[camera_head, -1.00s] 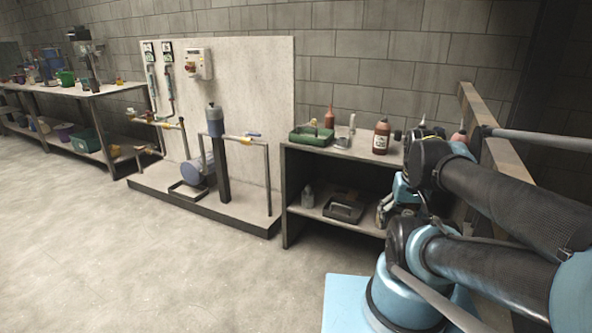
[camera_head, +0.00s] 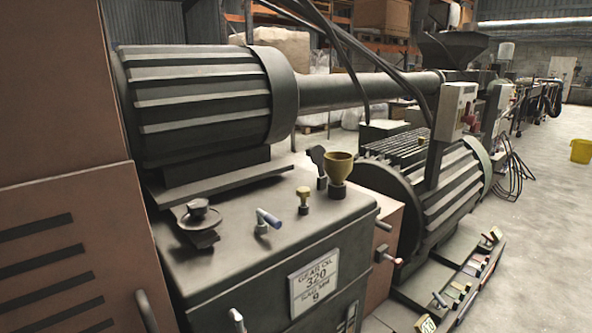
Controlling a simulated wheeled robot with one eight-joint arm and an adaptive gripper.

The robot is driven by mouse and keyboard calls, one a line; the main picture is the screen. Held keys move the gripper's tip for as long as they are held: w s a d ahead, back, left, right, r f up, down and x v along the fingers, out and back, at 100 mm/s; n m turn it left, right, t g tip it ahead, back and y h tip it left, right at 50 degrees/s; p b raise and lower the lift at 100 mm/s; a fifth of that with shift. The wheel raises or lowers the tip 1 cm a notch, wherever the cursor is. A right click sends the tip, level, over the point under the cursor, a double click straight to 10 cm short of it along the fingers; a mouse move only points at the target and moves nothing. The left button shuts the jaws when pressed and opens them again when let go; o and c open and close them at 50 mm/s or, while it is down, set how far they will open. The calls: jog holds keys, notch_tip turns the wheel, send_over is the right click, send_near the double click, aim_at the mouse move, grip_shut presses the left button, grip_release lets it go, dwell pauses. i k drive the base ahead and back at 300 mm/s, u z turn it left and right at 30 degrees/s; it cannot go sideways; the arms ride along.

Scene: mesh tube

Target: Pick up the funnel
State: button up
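A yellow-brown funnel (camera_head: 340,165) with a wide round mouth stands upright near the far right corner of the top of a grey gearbox casing (camera_head: 280,240). Its narrow lower end meets a dark neck on the casing; I cannot tell how deep it sits. My gripper is not in view, so its relation to the funnel does not show.
Black cables hang nearby. Open floor (camera_head: 535,240) lies right.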

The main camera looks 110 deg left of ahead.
aim_at(338, 165)
jog(key=u, duration=3.85)
jog(key=k, duration=1.15)
jog(key=z, duration=0.9)
jog(key=i, duration=1.3)
jog(key=z, duration=0.1)
